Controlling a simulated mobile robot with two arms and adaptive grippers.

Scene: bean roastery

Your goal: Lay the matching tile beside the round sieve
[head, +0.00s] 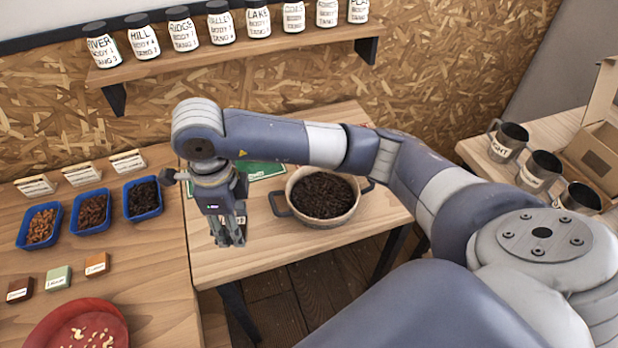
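The round sieve (348,222) is a pale round pan with dark side handles, full of dark brown beans, on the middle table. Three small labelled tiles lie on the left table: a dark brown tile (20,290), a pale green tile (58,278) and an orange tile (97,264). Their lettering is too small to read. My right gripper (230,240) points down over the middle table, left of the sieve and apart from it. Its fingertips look close together; no tile shows between them, but the gap is unclear. My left gripper is not in view.
Blue trays of reddish-brown (41,226), brown (92,212) and near-black beans (143,199) stand behind the tiles, with cards behind. A red plate (60,322) is in front. A green board (262,171) lies behind my gripper. Mugs (508,141) stand right. Labelled jars (183,30) line the shelf.

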